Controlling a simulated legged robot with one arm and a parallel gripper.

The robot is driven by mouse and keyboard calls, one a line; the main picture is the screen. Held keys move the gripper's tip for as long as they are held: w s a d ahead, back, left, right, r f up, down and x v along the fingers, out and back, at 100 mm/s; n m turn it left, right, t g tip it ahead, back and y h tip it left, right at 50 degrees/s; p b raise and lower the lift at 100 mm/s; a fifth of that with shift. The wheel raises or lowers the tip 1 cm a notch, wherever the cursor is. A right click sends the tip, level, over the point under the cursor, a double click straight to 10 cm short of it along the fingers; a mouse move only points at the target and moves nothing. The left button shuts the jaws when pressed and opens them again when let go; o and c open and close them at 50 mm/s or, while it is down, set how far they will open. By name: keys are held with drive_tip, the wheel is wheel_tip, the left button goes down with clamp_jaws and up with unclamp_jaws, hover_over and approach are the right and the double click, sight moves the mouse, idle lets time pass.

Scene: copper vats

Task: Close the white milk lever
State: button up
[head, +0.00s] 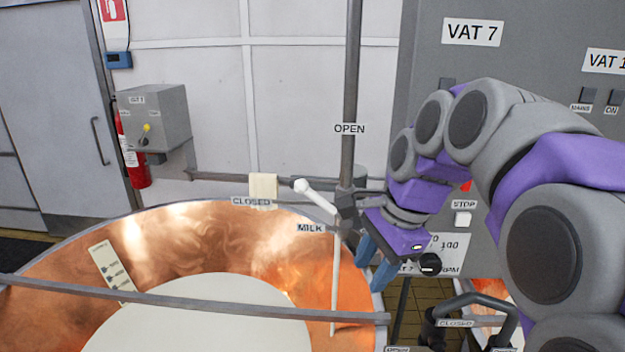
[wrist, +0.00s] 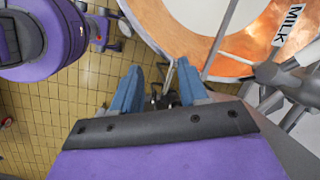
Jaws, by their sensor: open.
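The white milk lever (head: 318,197) is a white rod with a round knob. In the head view it slants up and left from its dark pivot on the upright pipe, at the vat's far rim. Its knob lies between the CLOSED label (head: 251,202) and the OPEN label (head: 349,129), nearer CLOSED. The MILK label (head: 311,228) hangs just below it. My gripper (head: 373,264) is right of and below the lever, apart from it, with blue fingers pointing down. In the wrist view my gripper (wrist: 158,88) is open, with no lever between its fingers.
The copper vat (head: 210,245) fills the lower left, with a grey bar (head: 190,302) across its front. A grey control cabinet (head: 425,60) stands behind my arm. Black handles (head: 478,300) are at the lower right. A grey box (head: 155,118) hangs on the far wall.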

drive_tip(key=w+a+r+m+p, duration=0.1)
drive_tip(key=w+r+m+p, duration=0.45)
drive_tip(key=r, duration=0.75)
wheel_tip(320, 180, up, 6)
drive_tip(key=f+m+t+y+p, duration=0.1)
drive_tip(key=p, duration=0.3)
hover_over(320, 196)
drive_tip(key=s+d, duration=0.3)
drive_tip(key=x, duration=1)
drive_tip(key=shift+w+d+f+p, duration=0.1)
drive_tip(key=shift+w+f+p, duration=0.05)
drive_tip(key=shift+w+p, duration=0.2)
drive_tip(key=f, duration=0.3)
drive_tip(key=w+f, duration=0.1)
drive_tip(key=f, duration=0.1)
drive_tip(key=shift+w+d+p, duration=0.1)
drive_tip(key=shift+d+p, duration=0.2)
drive_tip(key=shift+p, duration=0.05)
drive_tip(key=shift+a+f, duration=0.1)
drive_tip(key=shift+f, duration=0.15)
drive_tip(key=shift+a+f, duration=0.15)
drive_tip(key=shift+a, duration=1.05)
drive_tip(key=shift+c, duration=0.8)
drive_tip(key=shift+d, duration=0.65)
drive_tip(key=c, duration=0.5)
clamp_jaws()
